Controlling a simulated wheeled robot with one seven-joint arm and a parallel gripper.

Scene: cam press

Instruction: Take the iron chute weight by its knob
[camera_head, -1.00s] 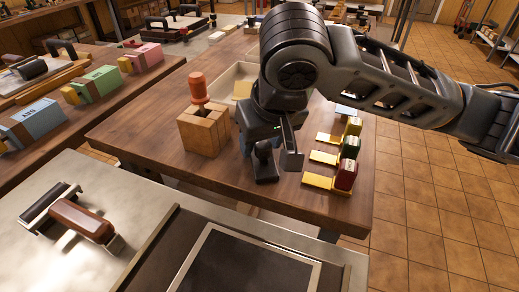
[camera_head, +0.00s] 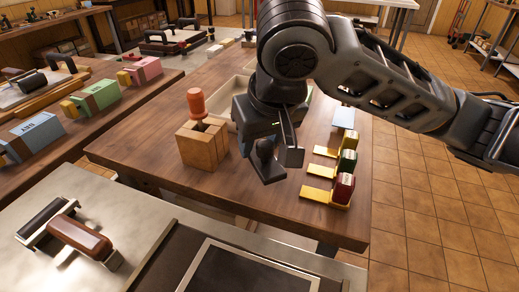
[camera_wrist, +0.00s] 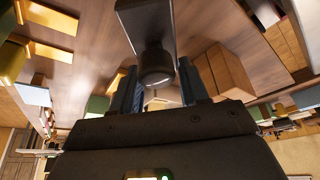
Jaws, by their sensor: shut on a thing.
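The iron chute weight (camera_head: 266,162) is a dark block with a knob, at the middle of the wooden table in the head view. My gripper (camera_wrist: 160,95) is shut on its knob. In the wrist view the weight's dark, flat body (camera_wrist: 147,22) shows beyond the fingers, with the round knob between them. In the head view the weight hangs below my gripper, seemingly a little above the table. My wrist hides part of the fingers there.
A wooden block with a red-handled tool (camera_head: 203,144) stands just left of the weight. Yellow stands with red, green and yellow pieces (camera_head: 343,189) line the table's right side. A pale tray (camera_head: 232,86) lies behind. The table's front strip is clear.

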